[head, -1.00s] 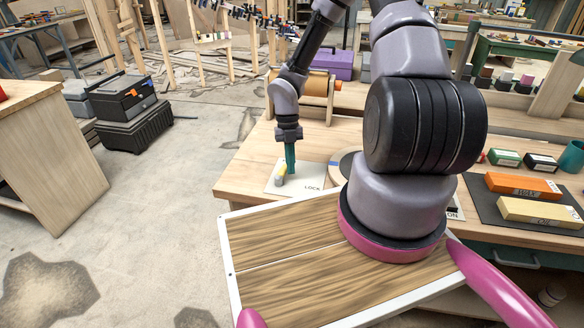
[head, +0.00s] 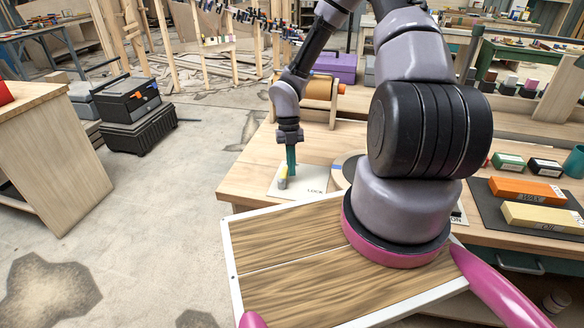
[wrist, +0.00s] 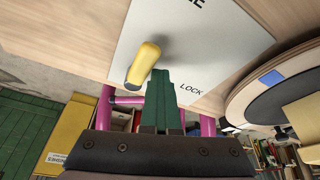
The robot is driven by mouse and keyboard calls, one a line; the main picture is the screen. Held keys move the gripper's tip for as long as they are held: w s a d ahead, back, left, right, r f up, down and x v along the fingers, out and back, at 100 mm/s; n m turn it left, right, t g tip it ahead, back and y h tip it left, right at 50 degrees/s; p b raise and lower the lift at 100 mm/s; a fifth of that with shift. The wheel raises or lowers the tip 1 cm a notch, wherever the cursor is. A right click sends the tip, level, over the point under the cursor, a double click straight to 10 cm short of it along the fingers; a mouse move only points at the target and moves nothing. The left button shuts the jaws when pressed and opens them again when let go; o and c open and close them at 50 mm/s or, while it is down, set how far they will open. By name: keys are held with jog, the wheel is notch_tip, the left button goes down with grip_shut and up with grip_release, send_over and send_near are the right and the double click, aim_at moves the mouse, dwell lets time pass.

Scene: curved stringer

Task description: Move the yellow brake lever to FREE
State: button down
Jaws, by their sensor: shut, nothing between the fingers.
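The yellow brake lever (head: 283,178) stands on a white plate (head: 312,182) at the left end of the workbench. It also shows in the wrist view (wrist: 145,62), with its yellow grip beside my fingers. The word LOCK is readable on the plate's near right part; at the wrist view's top edge only the end of another word shows. My gripper (head: 291,167) points down with its green fingers closed together, just right of the lever. In the wrist view the fingers (wrist: 162,90) lie right beside the lever; whether they touch it I cannot tell.
A round disc (wrist: 280,95) lies right of the plate. An orange WAX block (head: 525,190) and a pale OIL block (head: 540,216) lie on a dark mat at the right. A roll on a wooden stand (head: 312,88) is behind my gripper. Open floor lies left of the bench.

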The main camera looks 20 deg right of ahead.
jog(key=shift+w+a+r, duration=0.2)
jog(key=shift+w+a, duration=0.05)
jog(key=shift+w, duration=0.2)
jog(key=shift+w+r, duration=0.2)
jog(key=shift+r, duration=0.15)
jog(key=s+v, duration=0.1)
jog(key=v, duration=0.8)
jog(key=shift+d+r, duration=0.2)
jog(key=shift+r, duration=0.15)
jog(key=shift+w, duration=0.1)
